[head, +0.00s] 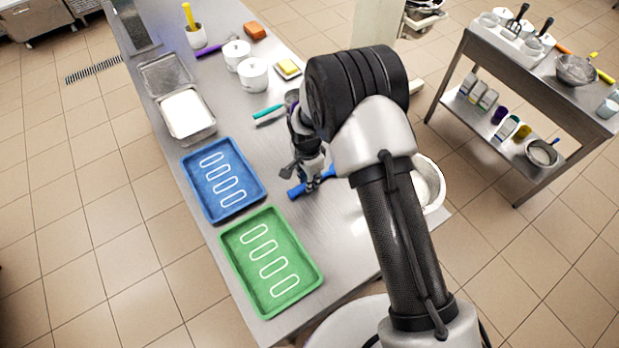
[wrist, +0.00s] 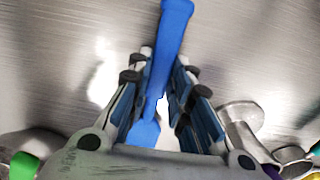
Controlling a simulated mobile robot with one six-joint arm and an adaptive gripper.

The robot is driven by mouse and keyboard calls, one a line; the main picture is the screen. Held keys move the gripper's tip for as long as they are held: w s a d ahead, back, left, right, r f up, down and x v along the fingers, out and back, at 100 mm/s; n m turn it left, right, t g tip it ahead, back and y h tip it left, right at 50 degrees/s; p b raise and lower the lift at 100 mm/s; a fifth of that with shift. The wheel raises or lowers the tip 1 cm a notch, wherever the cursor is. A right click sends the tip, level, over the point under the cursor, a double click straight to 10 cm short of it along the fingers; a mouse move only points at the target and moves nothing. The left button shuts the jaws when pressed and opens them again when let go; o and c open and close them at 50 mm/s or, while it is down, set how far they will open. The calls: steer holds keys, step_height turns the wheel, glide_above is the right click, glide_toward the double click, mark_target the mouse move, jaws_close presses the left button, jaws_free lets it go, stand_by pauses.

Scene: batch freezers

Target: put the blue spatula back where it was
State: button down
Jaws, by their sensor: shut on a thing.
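The blue spatula (head: 297,191) is over the middle of the steel table (head: 325,240), right of the blue tray; I cannot tell whether it touches the top. My gripper (head: 313,184) is shut on it and points down. In the wrist view the blue spatula (wrist: 174,35) runs up between the fingers of my gripper (wrist: 163,72), with its near part low between the finger pads. The blue tray (head: 186,171) and the green tray (head: 229,251) lie along the left table edge, each with several white oblong outlines. My fingers hide part of the spatula.
A teal-handled tool (head: 268,111) lies behind my gripper. A side cart (head: 520,70) stands apart.

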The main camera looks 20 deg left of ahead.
steer(key=shift+f, duration=0.1)
steer(key=c, duration=1.4)
jaws_free()
steer(key=shift+c, duration=0.2)
steer(key=shift+r, duration=0.2)
step_height(320, 180, up, 12)
steer(key=shift+s+a+p, duration=0.15)
steer(key=shift+p, duration=0.3)
